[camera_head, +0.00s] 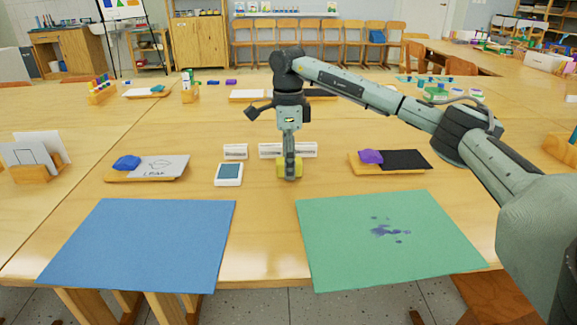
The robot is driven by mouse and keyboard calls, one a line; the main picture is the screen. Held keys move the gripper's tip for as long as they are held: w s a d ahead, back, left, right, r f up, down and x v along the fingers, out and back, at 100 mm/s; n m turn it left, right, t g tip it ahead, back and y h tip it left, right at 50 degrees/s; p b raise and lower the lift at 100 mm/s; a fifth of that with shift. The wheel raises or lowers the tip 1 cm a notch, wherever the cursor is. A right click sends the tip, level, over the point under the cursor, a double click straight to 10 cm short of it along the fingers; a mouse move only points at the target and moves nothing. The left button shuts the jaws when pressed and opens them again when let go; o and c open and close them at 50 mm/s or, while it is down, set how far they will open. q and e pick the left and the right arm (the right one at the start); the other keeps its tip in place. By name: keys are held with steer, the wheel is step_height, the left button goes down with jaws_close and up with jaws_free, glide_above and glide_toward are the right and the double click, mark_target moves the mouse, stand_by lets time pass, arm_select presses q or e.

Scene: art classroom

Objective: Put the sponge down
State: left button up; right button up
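The yellow sponge (280,168) is at the middle of the table, beyond the gap between the blue and green mats. My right gripper (290,172) points straight down and is shut on it, with a finger covering its middle and yellow showing on both sides. The sponge is at or just above the tabletop; I cannot tell whether it touches. My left gripper is not in view.
The green mat (350,260) has dark purple stains (388,230). The blue mat (140,245) is clear. A small white-framed pad (229,174) and white label holders (236,152) are close to the sponge. Wooden trays flank it, one with a blue cloth (127,162), one with a purple cloth (371,156).

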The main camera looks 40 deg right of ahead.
step_height(320, 180, up, 12)
steer(key=shift+r, duration=0.15)
stand_by(0.7)
